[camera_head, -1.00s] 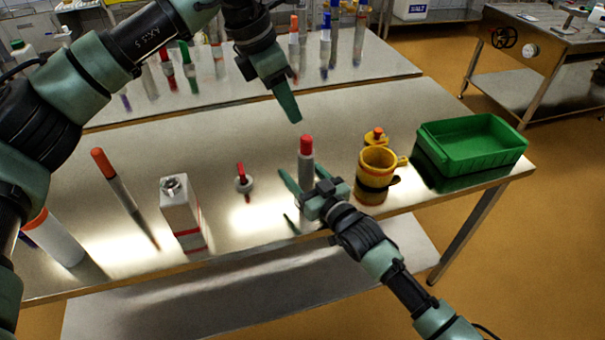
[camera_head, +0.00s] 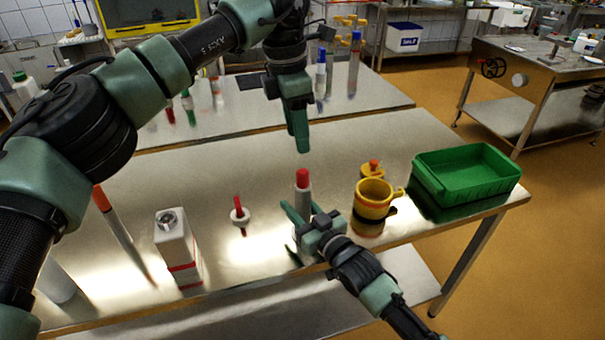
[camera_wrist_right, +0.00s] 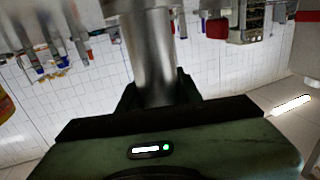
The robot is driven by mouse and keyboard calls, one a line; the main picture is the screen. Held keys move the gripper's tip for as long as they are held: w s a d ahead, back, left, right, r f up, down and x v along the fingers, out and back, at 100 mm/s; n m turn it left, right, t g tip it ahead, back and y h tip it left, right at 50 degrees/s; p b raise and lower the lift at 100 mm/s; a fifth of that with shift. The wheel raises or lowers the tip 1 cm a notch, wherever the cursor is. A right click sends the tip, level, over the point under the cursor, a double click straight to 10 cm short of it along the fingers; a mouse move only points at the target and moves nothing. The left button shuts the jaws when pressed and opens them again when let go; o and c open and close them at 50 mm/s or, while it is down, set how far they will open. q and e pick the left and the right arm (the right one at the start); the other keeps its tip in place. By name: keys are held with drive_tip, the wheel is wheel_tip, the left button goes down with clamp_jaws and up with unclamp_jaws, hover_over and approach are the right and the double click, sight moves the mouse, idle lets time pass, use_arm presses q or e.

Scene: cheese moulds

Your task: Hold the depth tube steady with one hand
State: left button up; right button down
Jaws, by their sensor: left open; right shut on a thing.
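The depth tube (camera_head: 302,199) is a grey cylinder with a red cap (camera_head: 302,178), standing upright near the front edge of the steel table. My right gripper (camera_head: 302,226) is shut on its lower part; in the right wrist view the grey shaft (camera_wrist_right: 150,50) rises from between the fingers. My left gripper (camera_head: 300,135) is open and points down above the red cap, apart from it as seen from the head. Its fingers overlap in this view, so the gap between them is hidden.
A yellow cup (camera_head: 370,210) with a dark band stands right of the tube, with a green tray (camera_head: 468,175) beyond.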

sight(302, 171)
use_arm(q)
drive_tip(key=shift+y, duration=0.7)
drive_tip(key=f, duration=0.7)
drive_tip(key=d+f, duration=0.1)
drive_tip(key=f, duration=0.2)
drive_tip(key=shift+f, duration=0.25)
clamp_jaws()
drive_tip(key=shift+r, duration=0.1)
idle(0.6)
